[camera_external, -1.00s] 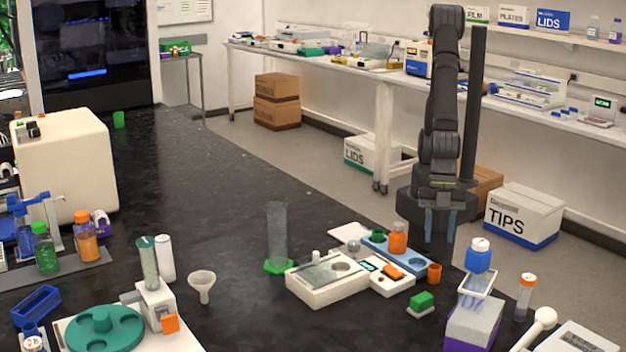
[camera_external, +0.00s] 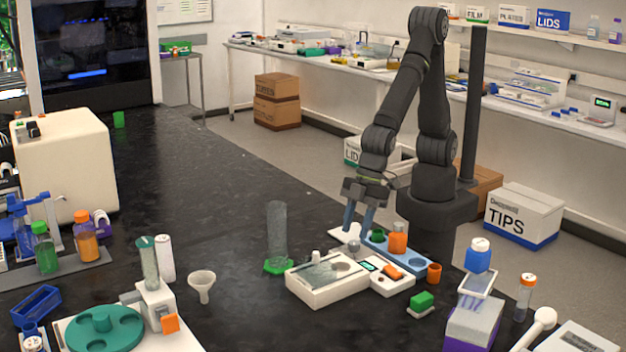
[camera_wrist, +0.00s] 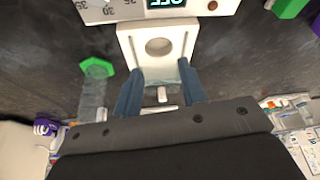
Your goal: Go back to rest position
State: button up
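My gripper (camera_external: 359,224) hangs fingers-down above the back edge of the white device group on the black bench. Its two blue fingers are apart, and nothing shows gripped between them. In the wrist view my gripper (camera_wrist: 160,70) frames a white block (camera_wrist: 124,40) with a round recess. A small white piece (camera_wrist: 162,95) shows in the gap between the fingers, clear of both. The arm is bent, reaching left from its base. Whether the fingertips touch anything below cannot be told.
A white device (camera_external: 325,285) lies in front. A clear cylinder on a green foot (camera_external: 278,267) stands left. The bench behind is mostly clear.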

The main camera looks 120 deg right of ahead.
jog(key=w+d+m+h, duration=0.1)
jog(key=w+d+m, duration=0.2)
jog(key=d, duration=0.6)
jog(key=w+d+m+h, duration=0.1)
jog(key=w+d+m, duration=0.2)
jog(key=d, duration=0.6)
jog(key=shift+w+d+r, duration=0.25)
jog(key=shift+w+d, duration=0.15)
jog(key=shift+w, duration=0.25)
jog(key=s+a+n+y, duration=0.1)
jog(key=s+a+n, duration=0.2)
jog(key=a, duration=0.6)
jog(key=s+a+n+y, duration=0.1)
jog(key=s+a+n, duration=0.2)
jog(key=a, duration=0.7)
jog(key=shift+s+f, duration=0.25)
jog(key=shift+s, duration=0.5)
jog(key=shift+w+d, duration=0.1)
